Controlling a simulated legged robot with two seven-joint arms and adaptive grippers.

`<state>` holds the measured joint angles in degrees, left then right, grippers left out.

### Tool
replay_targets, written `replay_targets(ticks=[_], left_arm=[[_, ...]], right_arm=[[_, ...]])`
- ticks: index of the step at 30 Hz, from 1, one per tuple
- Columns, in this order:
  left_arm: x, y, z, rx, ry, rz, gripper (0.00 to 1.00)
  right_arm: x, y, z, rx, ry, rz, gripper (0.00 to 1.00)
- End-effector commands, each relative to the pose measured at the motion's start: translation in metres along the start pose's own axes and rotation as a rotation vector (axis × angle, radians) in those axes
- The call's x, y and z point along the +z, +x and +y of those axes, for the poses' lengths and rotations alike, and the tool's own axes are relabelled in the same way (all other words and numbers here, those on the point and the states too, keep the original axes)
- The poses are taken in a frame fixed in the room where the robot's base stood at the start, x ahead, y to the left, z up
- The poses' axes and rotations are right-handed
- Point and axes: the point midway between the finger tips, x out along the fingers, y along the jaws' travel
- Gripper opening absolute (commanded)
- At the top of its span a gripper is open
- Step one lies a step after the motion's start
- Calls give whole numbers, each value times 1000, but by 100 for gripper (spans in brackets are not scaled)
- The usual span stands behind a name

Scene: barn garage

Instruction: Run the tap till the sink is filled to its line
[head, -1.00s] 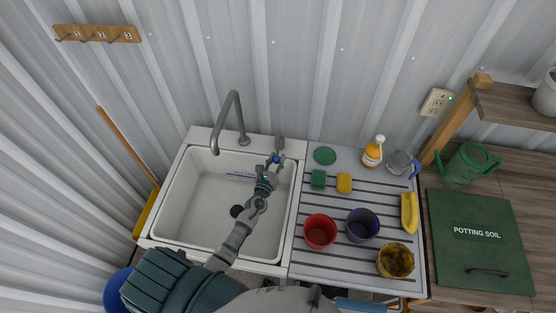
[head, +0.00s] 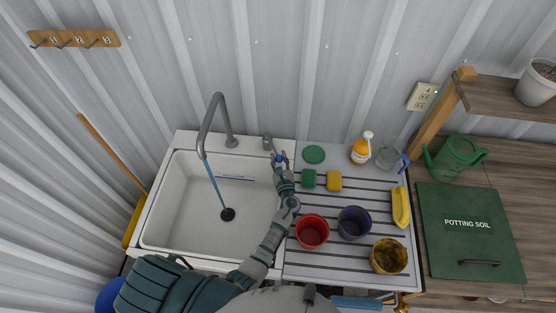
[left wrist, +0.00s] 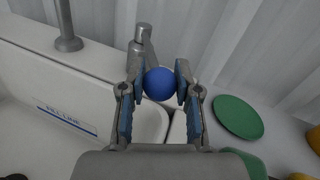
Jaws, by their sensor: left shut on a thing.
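The white sink (head: 155,215) has a grey gooseneck tap (head: 213,105) at its back edge. A thin blue stream of water (head: 214,185) runs from the spout to the dark drain (head: 228,214). I cannot tell whether a plug sits in the drain. The sink floor shows no clear pool. A blue fill line (head: 235,178) marks the back inner wall. My left gripper (head: 279,160) is shut on the blue knob (left wrist: 160,84) of the tap lever (left wrist: 143,38), at the sink's back right corner. My right gripper is out of view.
The corrugated wall stands close behind.

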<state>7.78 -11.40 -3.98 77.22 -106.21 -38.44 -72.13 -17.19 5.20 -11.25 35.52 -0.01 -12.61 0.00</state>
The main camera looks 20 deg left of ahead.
Motion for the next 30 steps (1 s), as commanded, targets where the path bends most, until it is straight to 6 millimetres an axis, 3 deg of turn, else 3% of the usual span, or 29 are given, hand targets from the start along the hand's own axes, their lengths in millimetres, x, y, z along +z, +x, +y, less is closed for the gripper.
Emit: replay_targets(ticks=[12, 13, 15, 25, 30], left_arm=[[-4, -2, -1, 6, -1, 7, 0], [-4, -2, 0, 6, -1, 7, 39], [-4, -2, 0, 6, -1, 6, 57], [0, -1, -1, 6, -2, 2, 58], [22, -1, -6, 7, -7, 1, 58]], right_arm=[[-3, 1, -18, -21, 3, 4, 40], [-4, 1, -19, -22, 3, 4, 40], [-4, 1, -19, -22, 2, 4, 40], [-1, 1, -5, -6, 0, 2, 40], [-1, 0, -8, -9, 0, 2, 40]])
